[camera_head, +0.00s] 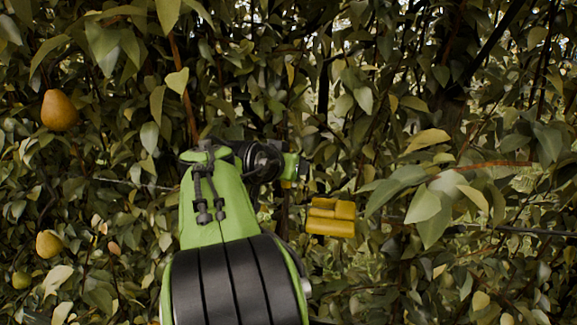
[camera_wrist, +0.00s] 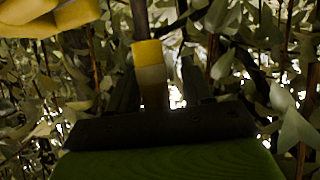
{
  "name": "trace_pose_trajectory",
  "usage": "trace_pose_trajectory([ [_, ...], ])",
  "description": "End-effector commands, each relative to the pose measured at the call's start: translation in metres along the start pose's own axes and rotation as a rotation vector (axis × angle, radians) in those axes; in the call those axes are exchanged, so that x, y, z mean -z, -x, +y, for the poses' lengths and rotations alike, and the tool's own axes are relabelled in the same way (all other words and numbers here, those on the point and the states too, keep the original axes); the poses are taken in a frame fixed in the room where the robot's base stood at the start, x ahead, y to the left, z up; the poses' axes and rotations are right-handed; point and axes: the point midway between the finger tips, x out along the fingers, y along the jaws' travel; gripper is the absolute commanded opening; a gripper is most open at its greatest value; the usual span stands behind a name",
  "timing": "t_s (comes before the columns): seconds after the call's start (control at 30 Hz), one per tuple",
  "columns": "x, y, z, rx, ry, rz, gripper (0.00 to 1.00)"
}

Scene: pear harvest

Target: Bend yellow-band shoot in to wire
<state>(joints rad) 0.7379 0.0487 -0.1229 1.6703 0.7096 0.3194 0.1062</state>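A shoot with a yellow band (camera_wrist: 148,54) stands upright in the wrist view. Its pale brown part below the band runs down between the two dark fingers of my gripper (camera_wrist: 160,85). The fingers stand apart on either side of it, with a gap visible on the right; contact on the left is hard to tell. In the head view the fingers and the banded shoot cannot be made out behind my arm and the leaves. The wire (camera_head: 520,231) shows at right as a thin dark line through the foliage.
A yellow two-lobed object (camera_head: 330,217) is just right of my wrist in the head view; yellow shapes (camera_wrist: 50,18) fill the wrist view's upper left. Dense leaves surround my arm. Pears hang at left, one higher (camera_head: 59,110), one lower (camera_head: 49,244).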

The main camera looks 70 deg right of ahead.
Motion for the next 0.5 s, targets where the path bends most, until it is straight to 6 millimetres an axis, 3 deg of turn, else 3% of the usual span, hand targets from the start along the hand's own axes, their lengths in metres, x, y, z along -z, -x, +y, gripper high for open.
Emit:
trace_pose_trajectory([
  [0.3,0.000,0.006,-0.001,0.002,-0.001,0.001,0.50],
  [0.37,0.000,0.015,-0.002,0.004,-0.001,0.002,0.50],
  [0.5,-0.001,0.051,-0.003,0.009,-0.001,0.003,0.50],
])
